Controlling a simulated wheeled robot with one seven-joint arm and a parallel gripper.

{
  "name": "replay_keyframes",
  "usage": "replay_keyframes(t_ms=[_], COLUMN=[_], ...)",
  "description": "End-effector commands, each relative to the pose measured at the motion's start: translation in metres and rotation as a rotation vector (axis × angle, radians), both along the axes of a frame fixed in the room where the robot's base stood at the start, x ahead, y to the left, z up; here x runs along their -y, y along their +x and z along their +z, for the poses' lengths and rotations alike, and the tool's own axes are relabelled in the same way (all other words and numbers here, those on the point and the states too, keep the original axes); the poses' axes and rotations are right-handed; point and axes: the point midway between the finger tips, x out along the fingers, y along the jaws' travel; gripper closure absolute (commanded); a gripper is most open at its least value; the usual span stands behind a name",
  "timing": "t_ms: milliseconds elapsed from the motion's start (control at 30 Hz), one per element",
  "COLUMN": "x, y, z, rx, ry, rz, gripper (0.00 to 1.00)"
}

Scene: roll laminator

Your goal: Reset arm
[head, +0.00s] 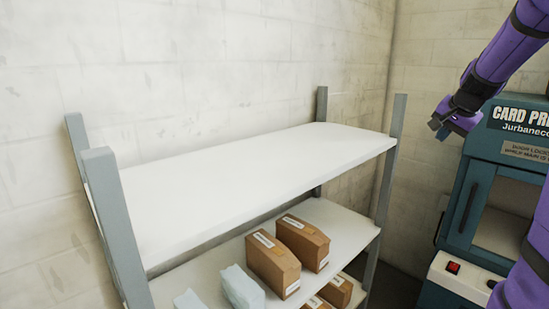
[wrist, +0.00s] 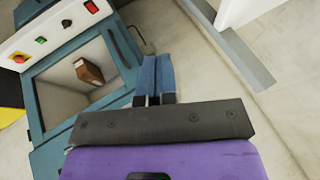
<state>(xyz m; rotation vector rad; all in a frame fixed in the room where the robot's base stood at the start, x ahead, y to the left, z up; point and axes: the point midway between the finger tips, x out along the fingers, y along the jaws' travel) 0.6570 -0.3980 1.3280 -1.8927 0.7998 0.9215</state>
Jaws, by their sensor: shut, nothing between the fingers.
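My gripper (head: 438,124) hangs at the end of my purple arm at the upper right of the head view, in front of the wall and beside the teal machine (head: 462,195). In the wrist view the two blue-grey fingers of my gripper (wrist: 156,62) lie side by side, shut and empty. The machine, lettered "CARD PR…", also fills the left of the wrist view (wrist: 122,62). A brown block (wrist: 89,72) shows within its framed front. My arm hides part of the machine in the head view.
A white shelf unit (head: 250,178) with grey posts stands left of the machine. Its top board is bare. Brown boxes (head: 272,262) and pale blue packs (head: 240,288) sit below. A red switch (head: 453,267) is on the machine's white panel. Floor shows between shelf and machine.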

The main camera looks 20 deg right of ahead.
Motion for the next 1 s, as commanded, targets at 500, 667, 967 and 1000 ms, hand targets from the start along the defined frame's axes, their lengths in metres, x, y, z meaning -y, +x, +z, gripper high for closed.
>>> replay_keyframes(t_ms=[500, 667, 967, 1000], x=[-0.239, -0.287, -0.327, -0.328], y=[-0.104, -0.153, -0.219, -0.222], z=[0.026, 0.016, -0.007, -0.009], rx=[-0.078, -0.114, -0.170, -0.173], ry=[-0.151, -0.244, -0.392, -0.402], rz=[0.647, 0.826, 1.030, 1.041], gripper=[1.00, 1.00, 1.00, 1.00])
